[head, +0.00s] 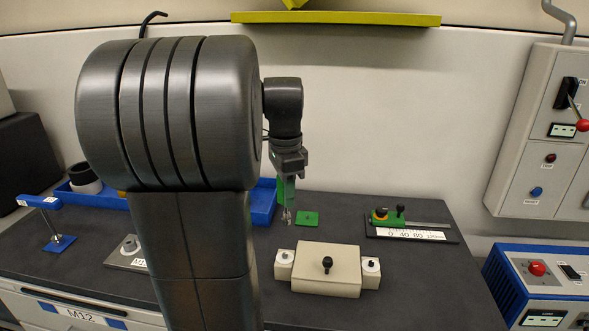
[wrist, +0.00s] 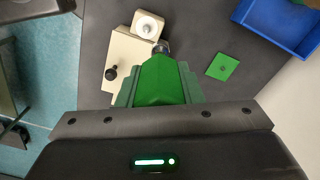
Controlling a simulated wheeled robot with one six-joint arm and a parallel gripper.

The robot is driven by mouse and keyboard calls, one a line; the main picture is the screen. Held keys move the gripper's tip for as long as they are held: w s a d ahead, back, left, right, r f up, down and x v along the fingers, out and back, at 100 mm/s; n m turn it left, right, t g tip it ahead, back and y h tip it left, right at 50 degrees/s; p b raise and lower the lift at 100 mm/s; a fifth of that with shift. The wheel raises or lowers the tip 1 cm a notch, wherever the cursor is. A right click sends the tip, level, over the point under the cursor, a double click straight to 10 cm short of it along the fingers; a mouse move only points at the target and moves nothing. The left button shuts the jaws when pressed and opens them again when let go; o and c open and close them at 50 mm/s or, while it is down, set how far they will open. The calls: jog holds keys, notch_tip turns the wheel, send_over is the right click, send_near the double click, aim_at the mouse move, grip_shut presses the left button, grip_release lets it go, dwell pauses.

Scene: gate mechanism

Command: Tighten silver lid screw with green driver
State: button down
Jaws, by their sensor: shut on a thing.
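My gripper (head: 288,180) is shut on the green driver (wrist: 163,82), whose shaft (head: 287,214) points down. In the head view much of the driver is hidden by my gripper. In the wrist view the driver's metal tip (wrist: 161,48) shows just beside the left screw (wrist: 147,26). In the head view the tip appears behind or above that screw, with a gap between them.
A small green plate (head: 307,218) lies behind the block. A blue tray (head: 263,204) is at the back left. A black base with a scale (head: 412,234) lies to the right. A blue stand (head: 58,243) is at far left. A control cabinet (head: 541,140) is on the right wall.

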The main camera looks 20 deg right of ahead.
jog(key=shift+n, duration=0.3)
jog(key=f+b, duration=0.1)
jog(key=s+f+b, duration=0.1)
jog(key=f+b, duration=0.1)
jog(key=s+a+f+b, duration=0.1)
jog(key=f, duration=0.1)
jog(key=shift+s+a+f, duration=0.1)
jog(key=shift+s, duration=0.15)
jog(key=shift+f, duration=0.15)
jog(key=shift+f+b, duration=0.5)
jog(key=shift+f, duration=0.05)
jog(key=shift+f, duration=0.8)
dwell(1.5)
jog(key=c, duration=1.7)
grip_release()
grip_shut()
